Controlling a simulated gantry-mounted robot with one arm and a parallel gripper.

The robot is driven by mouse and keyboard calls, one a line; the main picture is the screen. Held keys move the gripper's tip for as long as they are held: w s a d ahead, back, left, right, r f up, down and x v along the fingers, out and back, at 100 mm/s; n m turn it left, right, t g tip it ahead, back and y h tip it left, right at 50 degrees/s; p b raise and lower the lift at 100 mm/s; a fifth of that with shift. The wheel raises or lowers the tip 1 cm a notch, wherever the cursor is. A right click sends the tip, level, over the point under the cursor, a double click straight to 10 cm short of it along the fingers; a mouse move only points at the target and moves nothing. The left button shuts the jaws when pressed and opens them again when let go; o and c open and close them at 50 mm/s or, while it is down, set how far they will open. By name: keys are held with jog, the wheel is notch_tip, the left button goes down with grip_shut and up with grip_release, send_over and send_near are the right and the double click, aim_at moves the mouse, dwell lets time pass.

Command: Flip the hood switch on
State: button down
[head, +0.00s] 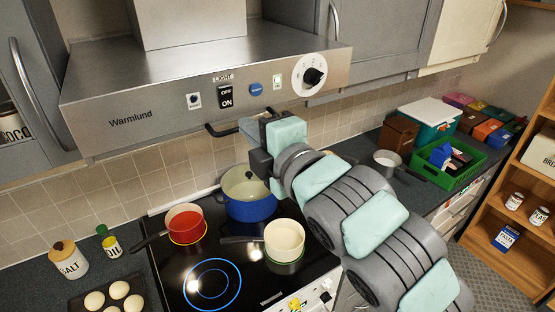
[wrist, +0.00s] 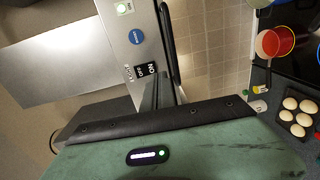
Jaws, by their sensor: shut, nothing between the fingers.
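The black rocker switch (head: 226,97) marked OFF above and ON below sits on the front panel of the steel hood (head: 120,118), under a LIGHT label. I cannot tell which half is pressed in. It also shows sideways in the wrist view (wrist: 147,72). My gripper (head: 245,126) is below and slightly right of the switch, close to the hood's lower edge, apart from the switch. In the wrist view its fingers (wrist: 164,80) are together and empty, and they appear beside the switch.
A blue button (head: 256,89) and a black-and-white dial (head: 313,76) are on the same panel. A dark handle bar (head: 216,131) runs below the hood. A blue pot (head: 250,205), red pan (head: 184,221) and cream pan (head: 285,238) stand on the hob below.

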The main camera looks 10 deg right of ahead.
jog(key=b+v, duration=0.1)
jog(key=v, duration=0.6)
jog(key=shift+s+f, duration=0.3)
jog(key=shift+f, duration=0.4)
jog(key=shift+d, duration=0.1)
